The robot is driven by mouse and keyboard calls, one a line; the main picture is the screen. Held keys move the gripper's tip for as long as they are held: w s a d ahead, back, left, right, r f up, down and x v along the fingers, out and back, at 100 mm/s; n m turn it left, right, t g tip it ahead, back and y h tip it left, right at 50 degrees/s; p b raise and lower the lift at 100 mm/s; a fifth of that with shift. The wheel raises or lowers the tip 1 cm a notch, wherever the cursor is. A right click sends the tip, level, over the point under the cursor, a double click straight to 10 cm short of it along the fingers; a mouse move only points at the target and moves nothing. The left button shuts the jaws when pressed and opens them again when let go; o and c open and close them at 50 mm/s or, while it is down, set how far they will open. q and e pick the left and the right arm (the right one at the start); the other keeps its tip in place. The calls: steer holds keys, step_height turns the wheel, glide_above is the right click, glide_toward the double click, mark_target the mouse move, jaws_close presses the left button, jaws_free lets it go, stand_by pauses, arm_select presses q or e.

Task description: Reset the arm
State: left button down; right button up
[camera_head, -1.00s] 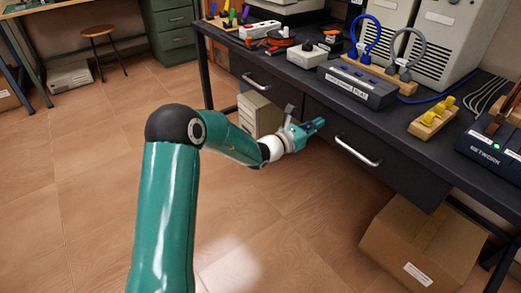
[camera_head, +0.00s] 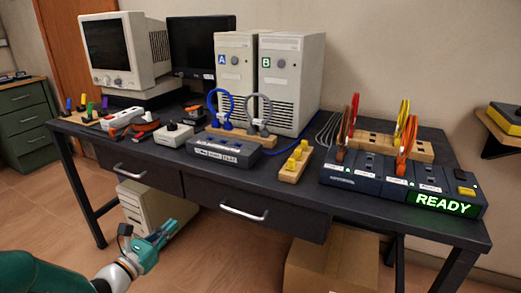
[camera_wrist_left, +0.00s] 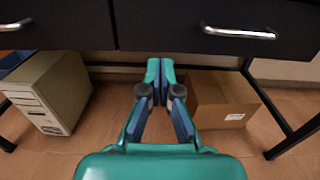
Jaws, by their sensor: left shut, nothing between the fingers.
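My right gripper is in neither view.
The dark desk (camera_head: 400,216) has two drawers with handles (camera_head: 244,213). A beige computer case (camera_head: 150,212) and a cardboard box (camera_head: 330,262) stand beneath. On top are a monitor (camera_head: 108,50), towers A (camera_head: 236,75) and B (camera_head: 290,75), and a unit reading READY (camera_head: 443,204).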

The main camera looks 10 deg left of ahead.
arm_select(q)
steer(key=s+d+f+m+g+h, duration=0.3)
steer(key=s+d+f+m+g, duration=0.25)
steer(key=d+f, duration=0.35)
steer(key=s+d+f+m+g+h, duration=0.3)
steer(key=s+d+f+m+g, duration=0.25)
steer(key=d+f, duration=0.35)
steer(key=s+d+f+m+g+y, duration=0.3)
steer(key=s+f+m, duration=0.45)
steer(key=m, duration=0.25)
steer(key=s+d+f+m+g+y, duration=0.3)
steer(key=s+f+m, duration=0.45)
steer(key=m, duration=0.25)
step_height(320, 180, up, 27)
steer(key=w+p, duration=0.1)
steer(key=p, duration=2.6)
steer(key=shift+r+m+h, duration=0.15)
steer(key=shift+m+h, duration=0.15)
steer(key=shift+m, duration=0.1)
